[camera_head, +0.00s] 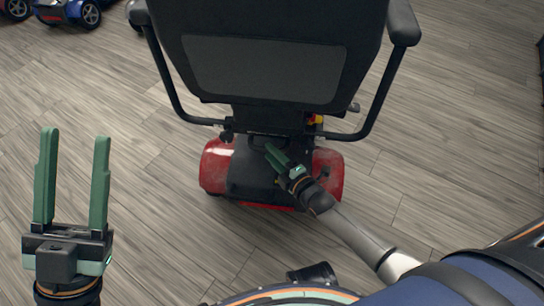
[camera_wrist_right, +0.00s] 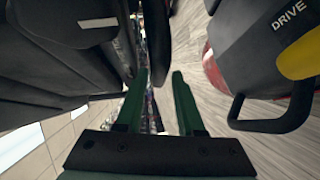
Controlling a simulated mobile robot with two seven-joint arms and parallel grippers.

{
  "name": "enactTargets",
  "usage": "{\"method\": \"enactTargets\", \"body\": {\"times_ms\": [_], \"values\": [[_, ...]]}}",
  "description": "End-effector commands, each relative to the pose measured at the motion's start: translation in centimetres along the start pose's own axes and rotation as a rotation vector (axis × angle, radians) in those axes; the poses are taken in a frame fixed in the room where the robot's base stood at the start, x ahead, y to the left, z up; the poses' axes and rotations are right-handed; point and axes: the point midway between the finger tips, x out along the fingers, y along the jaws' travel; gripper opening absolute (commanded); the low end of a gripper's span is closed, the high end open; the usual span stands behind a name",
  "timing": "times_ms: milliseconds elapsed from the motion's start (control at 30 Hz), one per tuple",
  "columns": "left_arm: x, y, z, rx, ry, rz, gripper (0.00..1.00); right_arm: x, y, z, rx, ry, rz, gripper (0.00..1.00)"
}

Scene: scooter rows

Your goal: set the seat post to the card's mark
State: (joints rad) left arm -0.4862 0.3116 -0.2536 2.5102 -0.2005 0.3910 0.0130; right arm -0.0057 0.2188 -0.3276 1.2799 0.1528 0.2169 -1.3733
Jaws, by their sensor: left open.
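The scooter's black seat (camera_head: 265,65) is seen from behind in the head view, above a red and black rear body (camera_head: 218,165). The seat post is hidden or cannot be told apart in the dark gap under the seat. I see no card. My right gripper (camera_head: 271,151) is behind the scooter, just below the seat back and over the rear body. In the right wrist view its green fingers (camera_wrist_right: 160,80) stand apart with nothing clearly gripped. My left gripper (camera_head: 73,150) is open and empty, upright at the left, away from the scooter.
A yellow part (camera_wrist_right: 300,55) beside the word DRIVE and a black loop handle (camera_wrist_right: 280,120) lie right of my right fingers. Armrests (camera_head: 402,24) flank the seat. Other scooters (camera_head: 68,12) stand far left. The wooden floor (camera_head: 110,85) at left is clear.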

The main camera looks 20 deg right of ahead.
Motion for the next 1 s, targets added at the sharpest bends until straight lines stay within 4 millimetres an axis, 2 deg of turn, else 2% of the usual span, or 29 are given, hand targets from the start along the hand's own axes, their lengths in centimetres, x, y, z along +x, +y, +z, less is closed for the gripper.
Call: {"method": "enactTargets", "body": {"times_ms": [300, 633, 1000], "values": [[-0.05, 0.07, 0.09, 0.001, -0.003, 0.001, 0.5, 0.25, 0.05, -0.04, 0.0, 0.0, 0.0, 0.36], [-0.04, 0.07, 0.1, 0.0, -0.003, -0.001, 0.5, 0.22, 0.04, -0.03, 0.001, 0.0, 0.0, 0.0], [-0.03, 0.05, 0.09, -0.002, -0.003, -0.004, 0.5, 0.21, 0.03, -0.01, 0.001, 0.0, 0.0, 0.0]]}}
